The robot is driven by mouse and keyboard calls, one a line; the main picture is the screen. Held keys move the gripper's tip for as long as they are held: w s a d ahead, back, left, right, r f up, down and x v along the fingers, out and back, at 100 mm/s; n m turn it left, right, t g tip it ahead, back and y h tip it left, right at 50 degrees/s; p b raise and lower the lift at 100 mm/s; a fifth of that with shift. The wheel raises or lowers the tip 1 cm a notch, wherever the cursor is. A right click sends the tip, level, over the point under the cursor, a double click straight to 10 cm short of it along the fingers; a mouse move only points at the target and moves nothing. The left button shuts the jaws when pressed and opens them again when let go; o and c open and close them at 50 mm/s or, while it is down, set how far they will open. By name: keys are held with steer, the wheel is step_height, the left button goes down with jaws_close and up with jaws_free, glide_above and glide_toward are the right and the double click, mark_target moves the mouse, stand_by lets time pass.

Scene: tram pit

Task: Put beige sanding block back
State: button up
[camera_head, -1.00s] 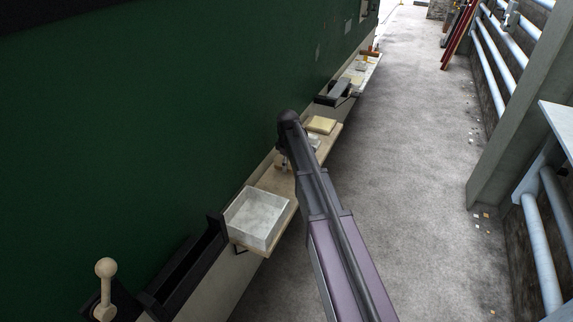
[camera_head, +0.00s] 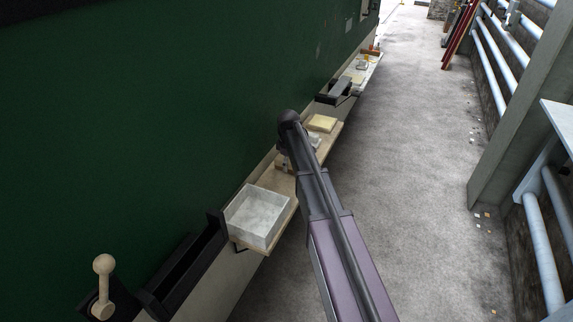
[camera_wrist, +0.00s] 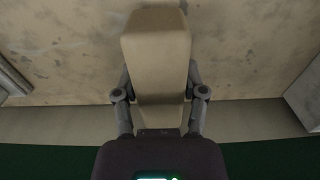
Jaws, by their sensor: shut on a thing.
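The beige sanding block (camera_wrist: 157,55) fills the upper middle of the wrist view. My gripper (camera_wrist: 158,82) is shut on it, with one dark finger against each side. Behind the block is the stained beige surface of the wooden shelf (camera_wrist: 70,60). I cannot tell whether the block touches it. In the head view, my arm reaches over this shelf (camera_head: 288,184), and its links hide most of the gripper and block.
A whitish open tray (camera_head: 258,216) stands at the shelf's near end. A pale yellow block (camera_head: 321,123) lies at its far end. A black trough (camera_head: 185,268) is nearer, below the green wall (camera_head: 130,130). Bare floor (camera_head: 410,150) lies to the right.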

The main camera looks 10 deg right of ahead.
steer(key=shift+f+b, duration=0.45)
steer(key=o, duration=1.1)
steer(key=shift+r, duration=0.1)
